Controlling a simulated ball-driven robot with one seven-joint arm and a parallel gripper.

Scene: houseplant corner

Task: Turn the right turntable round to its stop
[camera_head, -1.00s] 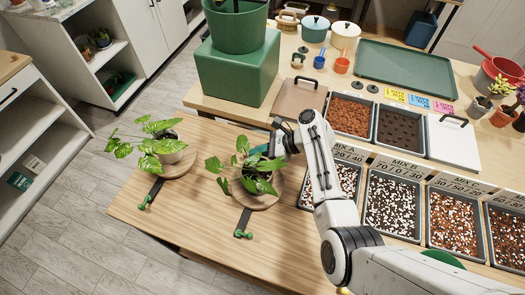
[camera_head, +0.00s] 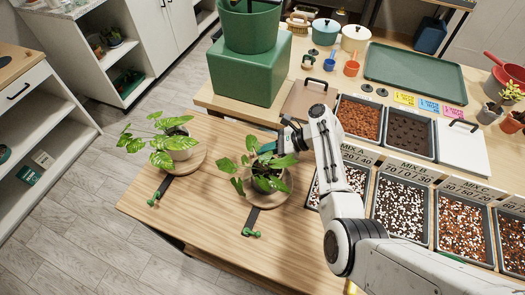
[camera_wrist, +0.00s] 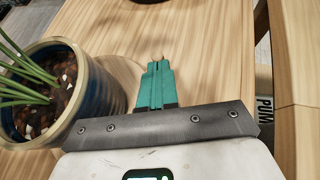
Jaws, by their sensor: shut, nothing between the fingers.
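The right turntable (camera_head: 284,201) is a round wooden disc on the table. It carries a potted leafy plant (camera_head: 262,172). A dark strip with a green knob (camera_head: 250,232) extends from its front edge. My gripper (camera_head: 267,148), with teal fingers, is just behind the plant and partly hidden by leaves. In the wrist view my gripper (camera_wrist: 155,75) is shut and empty, pointing over bare wood. A bluish glazed pot (camera_wrist: 92,100) with green stems stands close on its left, with a small gap from the fingertips.
The left turntable (camera_head: 196,164) holds another leafy plant (camera_head: 165,143), with its own green knob (camera_head: 152,202). A green block (camera_head: 245,75) stands behind. Trays of soil mix (camera_head: 402,207) line the right side, near my arm. The table front (camera_head: 200,225) is clear.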

